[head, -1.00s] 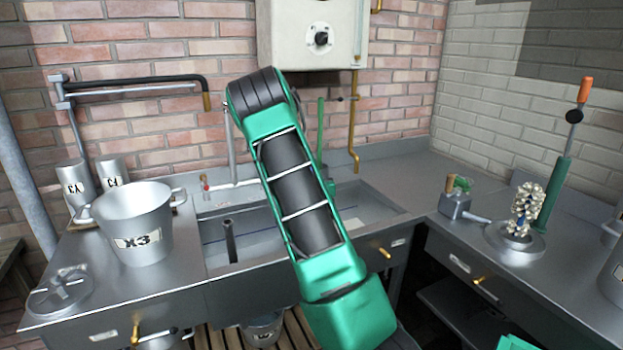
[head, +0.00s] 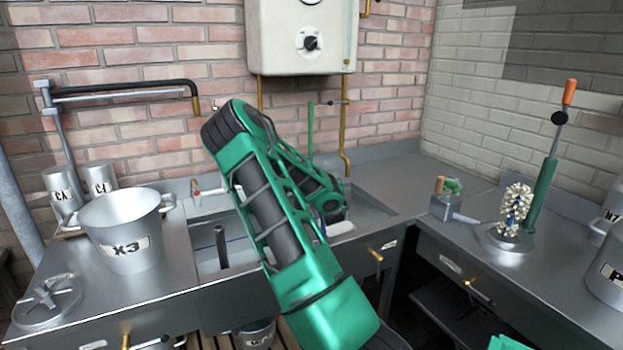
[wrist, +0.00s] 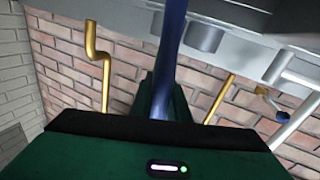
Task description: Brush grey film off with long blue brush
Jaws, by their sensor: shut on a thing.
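A blue brush handle (wrist: 171,50) runs up out of my gripper (wrist: 165,98) in the wrist view. My gripper is shut on it. The brush head is out of that view. In the head view my green arm bends over the sink (head: 375,222) and hides the gripper and most of the brush. I cannot make out any grey film in either view. A metal bucket marked X3 (head: 122,235) stands on the counter left of the sink.
A metal lid (head: 45,303) and two small cans (head: 62,190) are on the left counter. A white beaded thing (head: 516,208) on a round base and a green-handled tool (head: 541,195) stand on the right counter. A boiler (head: 300,40) hangs above the sink.

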